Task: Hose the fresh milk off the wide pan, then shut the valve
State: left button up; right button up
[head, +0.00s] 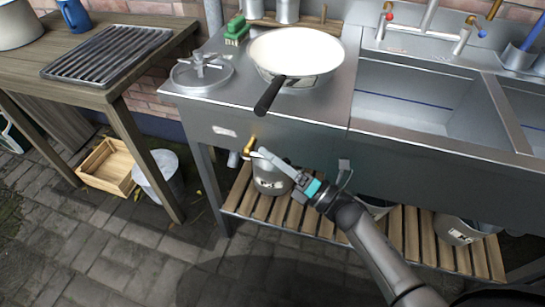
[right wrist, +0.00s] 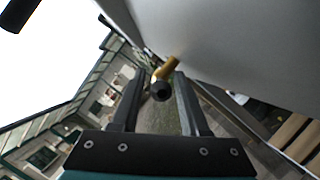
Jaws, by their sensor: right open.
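The wide pan (head: 296,52) sits on the steel counter, its inside white and its black handle pointing toward the front. I cannot tell milk from the pan's own white surface. A brass valve (head: 248,147) sticks out of the counter's front panel. My right gripper (head: 268,158) is at this valve, below the counter's front edge. In the right wrist view, the open fingers stand either side of the brass valve (right wrist: 168,69) and its dark round end; contact is unclear. I cannot make out a hose. My left gripper is out of view.
The sink (head: 410,98) with taps lies to the right. A round lid-like fitting (head: 202,72) and a green brush (head: 237,30) are beside the pan. A metal can (head: 270,178) stands on the slatted lower shelf (head: 412,240). A wooden table (head: 100,88) stands left.

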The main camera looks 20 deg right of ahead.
jog(key=shift+c, duration=0.4)
grip_shut()
dwell(0.9)
